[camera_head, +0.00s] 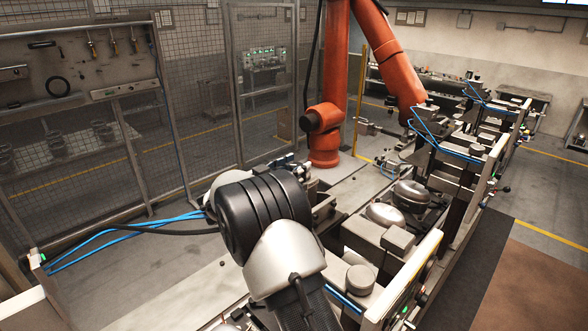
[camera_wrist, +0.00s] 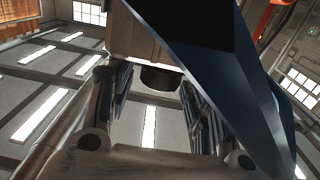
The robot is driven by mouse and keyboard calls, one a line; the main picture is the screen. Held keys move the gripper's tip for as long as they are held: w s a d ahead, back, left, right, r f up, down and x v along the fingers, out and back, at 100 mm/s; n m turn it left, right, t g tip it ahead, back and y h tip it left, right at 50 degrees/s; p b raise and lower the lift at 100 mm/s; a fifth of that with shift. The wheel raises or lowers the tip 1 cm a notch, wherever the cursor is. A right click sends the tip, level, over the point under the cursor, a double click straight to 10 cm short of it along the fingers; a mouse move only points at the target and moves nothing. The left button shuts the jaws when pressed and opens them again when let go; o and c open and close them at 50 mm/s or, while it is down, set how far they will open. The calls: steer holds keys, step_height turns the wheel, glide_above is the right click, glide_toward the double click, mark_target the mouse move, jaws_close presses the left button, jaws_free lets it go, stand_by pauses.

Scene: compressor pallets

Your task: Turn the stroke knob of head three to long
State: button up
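In the wrist view, a dark round knob-like part (camera_wrist: 160,78) hangs under a beige block (camera_wrist: 145,42). My gripper (camera_wrist: 157,98) points up at it with fingers spread, one on each side. A gap shows between the part and each finger, so I see no grip on it. Its markings and setting cannot be read, and I cannot tell whether it is head three's stroke knob. In the head view, my arm covers the middle foreground, and my fingertips cannot be made out clearly.
A dark blue panel (camera_wrist: 225,70) stands close on the right in the wrist view. In the head view, an orange robot arm (camera_head: 398,72) stands behind a line of fixtures with rounded metal parts (camera_head: 385,214). A mesh fence (camera_head: 190,90) is at left. Blue hoses (camera_head: 120,232) run at left.

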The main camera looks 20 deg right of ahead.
steer(key=shift+o, duration=0.3)
steer(key=v, duration=1.2)
